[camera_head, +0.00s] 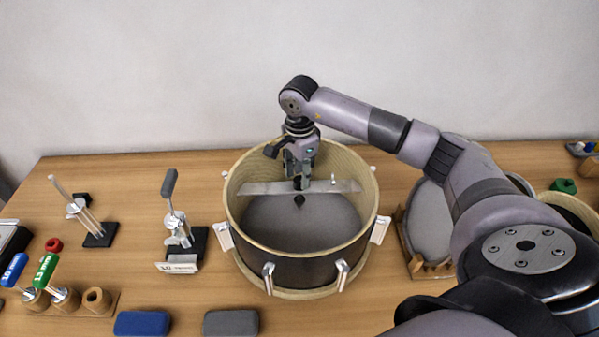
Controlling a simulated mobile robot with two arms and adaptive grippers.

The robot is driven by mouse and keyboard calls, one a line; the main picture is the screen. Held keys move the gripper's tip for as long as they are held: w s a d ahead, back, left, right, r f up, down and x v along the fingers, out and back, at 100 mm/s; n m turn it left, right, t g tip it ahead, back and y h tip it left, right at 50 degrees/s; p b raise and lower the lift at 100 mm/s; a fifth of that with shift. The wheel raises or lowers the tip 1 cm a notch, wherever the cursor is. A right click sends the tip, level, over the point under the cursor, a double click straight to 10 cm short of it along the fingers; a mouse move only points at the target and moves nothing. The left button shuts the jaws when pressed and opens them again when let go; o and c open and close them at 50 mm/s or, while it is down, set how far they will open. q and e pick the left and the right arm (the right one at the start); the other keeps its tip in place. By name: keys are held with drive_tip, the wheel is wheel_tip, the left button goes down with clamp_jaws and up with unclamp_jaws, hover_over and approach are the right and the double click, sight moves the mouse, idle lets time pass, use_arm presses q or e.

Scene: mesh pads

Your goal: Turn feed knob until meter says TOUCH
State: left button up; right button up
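A round drum-like shell (307,277) with wooden hoops stands mid-table, with a grey mesh pad (300,225) inside. A flat metal bar (262,187) lies across its opening, with a small dark tip (299,200) below its middle. My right gripper (301,178) points down at the bar's middle, its fingertips at or just above the bar. The fingers hide what is between them, so I cannot tell whether they hold the feed knob. A small pale part (333,181) stands on the bar right of the gripper. No meter reading can be made out. My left gripper is out of view.
A lever clamp (178,235) with a small plate stands left of the shell, another stand (88,222) farther left. Blue (142,324) and grey (231,323) cases lie in front. A wooden rack (430,266) holds a round mesh pad (428,225) at right, behind my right arm.

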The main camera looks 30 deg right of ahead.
drive_tip(key=shift+f, duration=0.65)
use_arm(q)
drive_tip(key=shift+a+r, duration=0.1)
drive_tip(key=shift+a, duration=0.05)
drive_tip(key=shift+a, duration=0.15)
use_arm(e)
drive_tip(key=shift+c, duration=0.6)
clamp_jaws()
drive_tip(key=m+b, duration=0.2)
drive_tip(key=m, duration=0.1)
drive_tip(key=shift+m, duration=0.3)
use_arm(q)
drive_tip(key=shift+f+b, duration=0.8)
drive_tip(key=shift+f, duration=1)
use_arm(e)
drive_tip(key=shift+m, duration=2.1)
drive_tip(key=shift+r, duration=0.1)
